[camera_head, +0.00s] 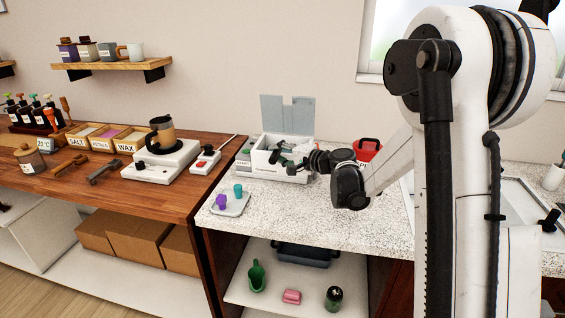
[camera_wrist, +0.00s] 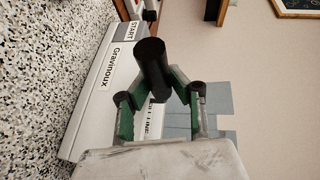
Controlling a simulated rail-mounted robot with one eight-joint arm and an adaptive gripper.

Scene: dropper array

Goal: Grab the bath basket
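A white box marked Gravinoux (camera_head: 273,164) stands on the speckled counter with its grey lid flaps (camera_head: 287,115) raised. Its front face also shows in the wrist view (camera_wrist: 113,60). My gripper (camera_head: 294,164) reaches in from the right, low over the box's right part. In the wrist view, a black cylinder (camera_wrist: 152,62), perhaps the basket's handle, lies between my green-padded fingers (camera_wrist: 156,92). The pads seem close to it on both sides; whether they grip it is unclear. The basket's body cannot be made out in either view.
A red container (camera_head: 367,149) stands just behind my gripper. A small tray (camera_head: 232,207) with a purple and a teal piece sits on the counter at the left. A red-button device (camera_head: 205,160) and a white scale (camera_head: 166,163) stand on the wooden table. The counter's front middle is clear.

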